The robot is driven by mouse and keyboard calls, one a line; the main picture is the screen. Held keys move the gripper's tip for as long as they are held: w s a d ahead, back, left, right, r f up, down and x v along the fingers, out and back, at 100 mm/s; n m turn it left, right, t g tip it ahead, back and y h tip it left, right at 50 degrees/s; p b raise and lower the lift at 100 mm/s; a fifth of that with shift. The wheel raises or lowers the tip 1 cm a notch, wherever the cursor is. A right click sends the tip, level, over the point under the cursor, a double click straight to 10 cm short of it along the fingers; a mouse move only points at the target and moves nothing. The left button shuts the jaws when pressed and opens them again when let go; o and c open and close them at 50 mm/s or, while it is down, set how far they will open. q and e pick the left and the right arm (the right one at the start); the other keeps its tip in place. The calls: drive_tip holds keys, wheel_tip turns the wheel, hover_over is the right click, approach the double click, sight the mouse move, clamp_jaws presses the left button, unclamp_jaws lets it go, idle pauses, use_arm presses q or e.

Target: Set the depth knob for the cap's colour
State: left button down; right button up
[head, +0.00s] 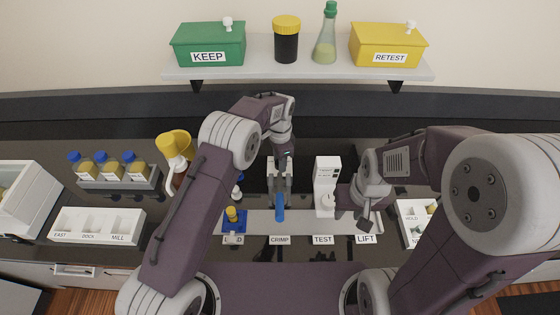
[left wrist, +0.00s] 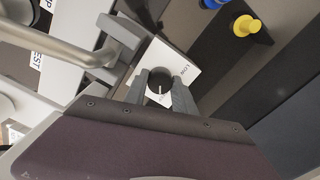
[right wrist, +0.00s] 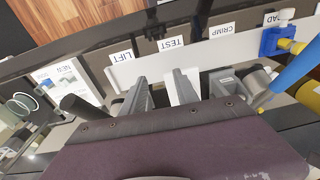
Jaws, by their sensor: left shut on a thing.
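The white mark runs nearly vertical in the left wrist view, not at the LOW lettering; other lettering is hidden. In the head view the left gripper (head: 284,150) is behind the CRIMP station. A yellow piece (head: 232,213) sits in a blue holder (head: 235,226) at the left station. My right gripper (right wrist: 165,90) is open and empty near TEST and LIFT.
The crimp's blue handle (head: 280,214) stands in front of the left gripper. The white TEST unit (head: 326,178) stands to the right. Blue-capped bottles (head: 103,166) and a divided white tray (head: 97,226) are at left. KEEP (head: 207,44) and RETEST (head: 387,46) boxes are on the shelf.

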use_arm(q)
drive_tip(key=shift+w+r+m, duration=0.15)
drive_tip(key=shift+r+m, duration=0.05)
drive_tip(key=shift+m, duration=0.4)
drive_tip(key=c, duration=1.2)
unclamp_jaws()
drive_tip(key=shift+o, duration=0.9)
drive_tip(key=shift+r, duration=0.3)
wheel_tip(320, 180, up, 8)
drive_tip(key=shift+r+b, duration=0.2)
drive_tip(key=shift+b, duration=0.75)
